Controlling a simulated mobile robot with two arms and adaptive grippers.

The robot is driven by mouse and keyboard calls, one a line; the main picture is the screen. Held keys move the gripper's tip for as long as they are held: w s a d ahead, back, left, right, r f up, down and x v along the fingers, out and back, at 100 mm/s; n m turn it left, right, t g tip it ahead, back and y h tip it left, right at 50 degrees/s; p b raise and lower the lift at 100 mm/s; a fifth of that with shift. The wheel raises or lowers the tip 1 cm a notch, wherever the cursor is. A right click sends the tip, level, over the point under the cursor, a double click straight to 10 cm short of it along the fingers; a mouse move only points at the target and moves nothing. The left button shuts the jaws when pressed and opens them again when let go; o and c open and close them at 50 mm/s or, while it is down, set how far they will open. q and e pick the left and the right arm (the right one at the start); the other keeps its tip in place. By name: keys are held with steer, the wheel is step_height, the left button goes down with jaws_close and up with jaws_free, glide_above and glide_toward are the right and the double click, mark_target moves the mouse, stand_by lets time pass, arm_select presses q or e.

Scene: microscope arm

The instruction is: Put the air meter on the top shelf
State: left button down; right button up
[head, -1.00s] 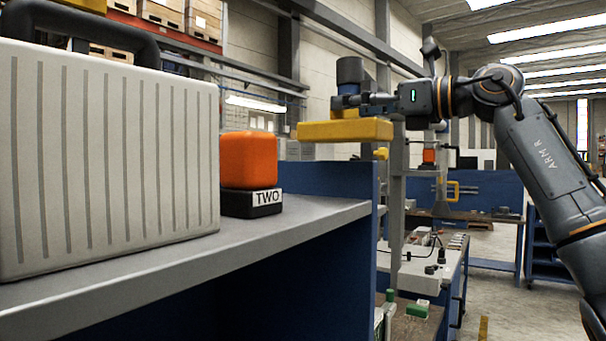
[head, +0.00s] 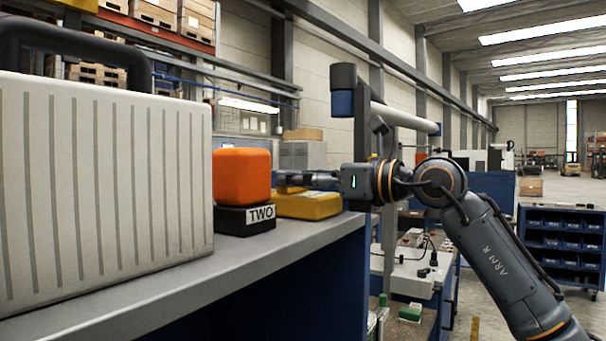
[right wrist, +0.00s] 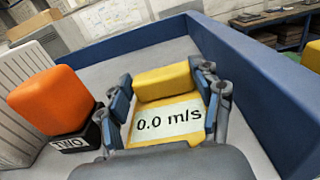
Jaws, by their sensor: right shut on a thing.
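The air meter (head: 312,206) is a yellow block. In the right wrist view (right wrist: 166,85) its display reads "0.0 m/s". My right gripper (head: 290,182) is shut on it, with one finger along each side in the wrist view. The meter is over the grey top shelf (head: 225,262), behind and to the right of the orange block, low at the shelf surface. I cannot tell whether its underside touches the shelf. My left gripper is not in view.
An orange block (head: 241,176) on a black base labelled TWO (head: 232,220) stands close to the meter's left. A large ribbed grey case (head: 105,180) fills the shelf's left. A blue wall (right wrist: 235,75) edges the shelf in the wrist view.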

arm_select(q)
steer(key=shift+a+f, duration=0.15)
arm_select(e)
steer(key=o, duration=1.4)
steer(key=shift+a+f, duration=0.1)
steer(key=shift+a, duration=0.05)
steer(key=shift+c, duration=0.2)
arm_select(q)
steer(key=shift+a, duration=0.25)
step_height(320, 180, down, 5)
steer(key=b, duration=0.5)
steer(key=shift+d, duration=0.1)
arm_select(e)
steer(key=v, duration=1.2)
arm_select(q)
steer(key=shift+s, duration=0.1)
